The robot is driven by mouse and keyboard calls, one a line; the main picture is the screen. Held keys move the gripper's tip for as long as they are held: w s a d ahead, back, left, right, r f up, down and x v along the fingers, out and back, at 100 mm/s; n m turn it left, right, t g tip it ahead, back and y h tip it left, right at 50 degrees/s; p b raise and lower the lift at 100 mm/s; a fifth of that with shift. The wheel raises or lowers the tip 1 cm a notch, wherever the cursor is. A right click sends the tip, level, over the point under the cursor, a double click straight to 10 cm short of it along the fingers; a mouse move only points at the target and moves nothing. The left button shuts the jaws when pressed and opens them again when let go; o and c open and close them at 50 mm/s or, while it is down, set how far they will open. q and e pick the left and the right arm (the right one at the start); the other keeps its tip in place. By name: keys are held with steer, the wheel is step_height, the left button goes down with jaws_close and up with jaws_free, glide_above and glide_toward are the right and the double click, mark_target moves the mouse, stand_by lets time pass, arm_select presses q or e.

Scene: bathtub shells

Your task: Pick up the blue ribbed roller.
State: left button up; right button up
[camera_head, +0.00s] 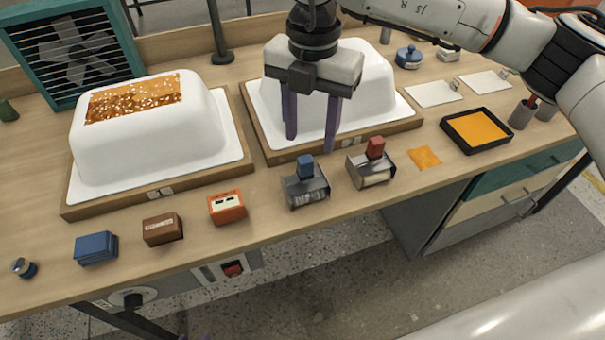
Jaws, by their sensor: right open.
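The blue ribbed roller (305,167) has an upright blue handle and sits in a grey metal holder (319,193) near the front edge of the bench. Its lower part is mostly hidden in the holder. My right gripper (311,141) points down with its purple fingers apart and empty. In the picture it is just above the blue handle, in front of the right white tub shell; the exact height gap is hard to tell. My left gripper is not clearly in view.
A red-handled roller (375,149) in a similar holder stands close on the right. An orange box (227,206) is on the left. White tub shells stand behind, the left one (150,140) with a speckled orange patch. An orange-filled tray (450,142) is further right.

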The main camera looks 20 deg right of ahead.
mark_target(306, 158)
step_height(306, 158, down, 4)
steer(key=shift+d+f, duration=0.15)
steer(key=shift+w+a+f+p, duration=0.15)
steer(key=shift+f+p, duration=0.1)
steer(key=shift+f, duration=0.65)
steer(key=shift+s+a+f+p, duration=0.15)
steer(key=shift+f+p, duration=0.15)
steer(key=shift+f, duration=0.65)
steer(key=shift+w+a+f+p, duration=0.15)
steer(key=shift+f+p, duration=0.1)
steer(key=shift+f, duration=0.65)
jaws_close()
